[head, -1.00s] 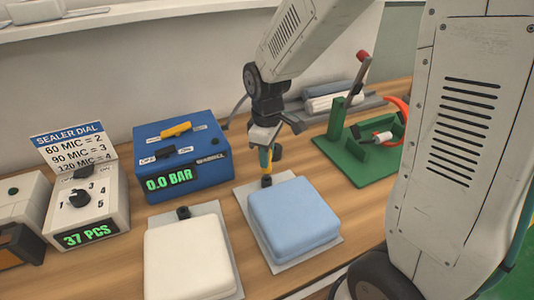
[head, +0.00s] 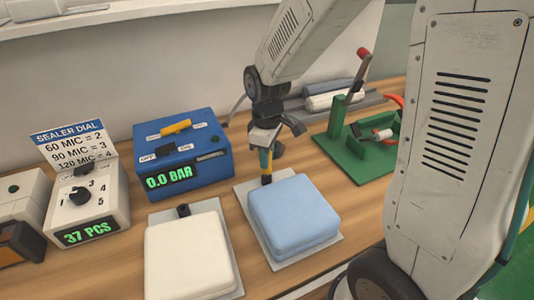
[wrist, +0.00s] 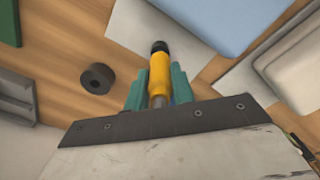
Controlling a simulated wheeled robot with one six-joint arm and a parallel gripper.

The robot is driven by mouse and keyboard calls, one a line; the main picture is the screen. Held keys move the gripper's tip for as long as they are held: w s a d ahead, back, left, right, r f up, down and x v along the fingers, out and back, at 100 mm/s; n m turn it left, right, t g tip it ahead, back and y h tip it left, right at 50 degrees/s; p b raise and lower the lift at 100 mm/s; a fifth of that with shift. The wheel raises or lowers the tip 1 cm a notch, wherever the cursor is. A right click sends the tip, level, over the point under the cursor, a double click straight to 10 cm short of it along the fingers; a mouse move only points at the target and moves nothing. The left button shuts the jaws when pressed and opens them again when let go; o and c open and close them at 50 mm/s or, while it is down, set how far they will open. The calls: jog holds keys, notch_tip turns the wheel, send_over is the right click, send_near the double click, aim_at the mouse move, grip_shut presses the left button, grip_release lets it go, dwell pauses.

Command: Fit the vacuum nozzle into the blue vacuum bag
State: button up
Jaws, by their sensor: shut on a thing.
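My gripper (wrist: 157,85) is shut on the yellow vacuum nozzle (wrist: 159,73), held between teal fingers with its black tip pointing away from the wrist. The gripper also shows in the head view (head: 266,160), with the nozzle pointing down. The blue vacuum bag (head: 294,215) lies on a pale sheet, and the nozzle tip is at its far edge. The bag also shows in the wrist view (wrist: 220,12). Its port is not clearly visible, and I cannot tell whether the tip is in it.
A white bag (head: 188,258) with a black port (head: 183,210) lies to the left. A blue vacuum unit (head: 185,155) reads 0.0 BAR. A sealer box (head: 90,210) stands further left. A green fixture (head: 370,155) is at the right. A black cylinder (wrist: 97,77) stands near the gripper.

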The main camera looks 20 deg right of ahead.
jog(key=shift+f, duration=0.9)
jog(key=o, duration=1.1)
notch_tip(320, 180, up, 8)
jog(key=shift+f, duration=0.1)
jog(key=shift+s+f+m, duration=0.1)
jog(key=shift+s+m, duration=0.3)
jog(key=shift+m, duration=0.1)
jog(key=s+d+r+m, duration=0.1)
jog(key=s+r+m, duration=0.1)
jog(key=s, duration=0.5)
jog(key=s+d+r+m+t, duration=0.1)
jog(key=s+r+m, duration=0.2)
jog(key=s+r, duration=0.2)
jog(key=s+d+r+m, duration=0.1)
jog(key=s+r+m, duration=0.2)
jog(key=s, duration=0.6)
jog(key=shift+r, duration=0.25)
